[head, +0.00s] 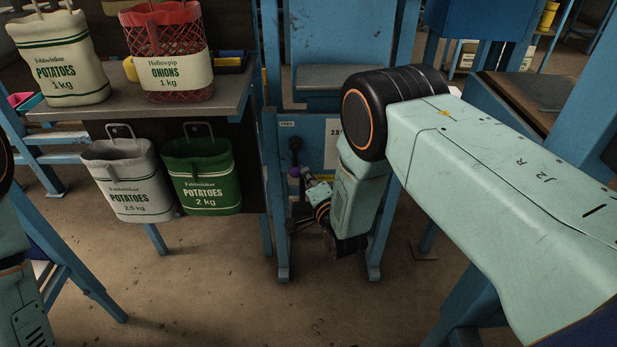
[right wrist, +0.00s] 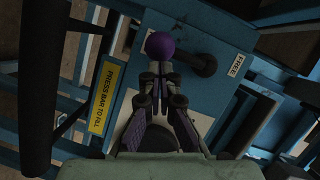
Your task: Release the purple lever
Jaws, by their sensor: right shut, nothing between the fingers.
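The purple lever's round knob (right wrist: 159,46) shows in the right wrist view, just past my fingertips. A dark arm runs from near it to a black pivot (right wrist: 205,65) on a blue panel. In the head view the purple knob (head: 293,172) is small, in front of the blue stand. My right gripper (right wrist: 160,74) is shut with nothing between its fingers, its tips at the near side of the knob; I cannot tell whether they touch it. In the head view the right gripper (head: 310,184) is small beside the knob. My left gripper is out of view.
A label reading FREE (right wrist: 236,65) is right of the pivot, and a yellow PRESS BAR TO FILL label (right wrist: 106,98) is at the left. A grey sack (head: 128,180) and a green sack (head: 203,177) hang left of the stand. A shelf (head: 110,108) holds more sacks.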

